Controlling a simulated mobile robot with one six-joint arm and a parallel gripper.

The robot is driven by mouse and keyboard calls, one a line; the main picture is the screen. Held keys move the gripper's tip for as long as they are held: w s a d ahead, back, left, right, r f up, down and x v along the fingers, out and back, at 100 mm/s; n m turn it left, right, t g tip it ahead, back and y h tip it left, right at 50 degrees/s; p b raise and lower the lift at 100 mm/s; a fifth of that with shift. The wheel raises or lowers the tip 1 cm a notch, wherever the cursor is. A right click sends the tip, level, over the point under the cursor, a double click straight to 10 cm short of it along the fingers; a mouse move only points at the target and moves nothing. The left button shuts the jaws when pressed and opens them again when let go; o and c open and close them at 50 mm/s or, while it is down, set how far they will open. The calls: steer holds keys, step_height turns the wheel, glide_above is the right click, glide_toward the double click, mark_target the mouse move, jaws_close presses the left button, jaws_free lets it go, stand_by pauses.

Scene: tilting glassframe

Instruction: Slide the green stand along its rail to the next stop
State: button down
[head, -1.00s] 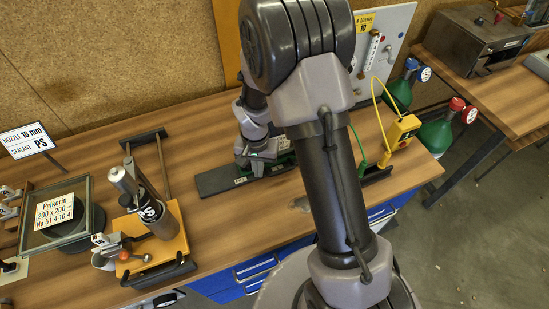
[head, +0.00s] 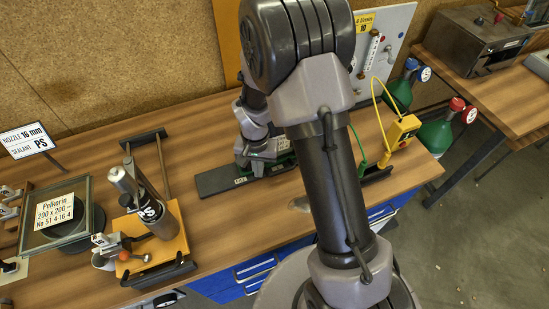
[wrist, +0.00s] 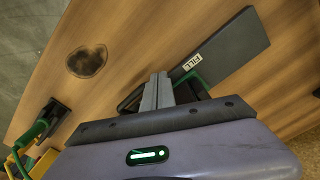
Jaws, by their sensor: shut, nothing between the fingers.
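The green stand (head: 284,159) is largely hidden behind my arm and gripper in the head view. In the wrist view a green part of it (wrist: 193,77) shows right behind my fingers. Its rail is a dark grey flat strip (head: 217,181) on the wooden bench; the strip also shows in the wrist view (wrist: 234,44), with a white label reading FILL. My gripper (head: 257,172) is low over the rail, beside the stand. In the wrist view its fingers (wrist: 158,90) are shut together and empty, close against the green part. Whether they touch it I cannot tell.
A yellow box (head: 402,131) with a cable stands right of my arm. An orange board (head: 155,252) with a sealant cartridge and a glass frame (head: 55,215) are at the left. Bare bench lies between the orange board and the rail.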

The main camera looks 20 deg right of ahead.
step_height(320, 180, down, 6)
steer(key=b, duration=0.5)
steer(key=shift+r, duration=0.25)
steer(key=shift+d, duration=0.1)
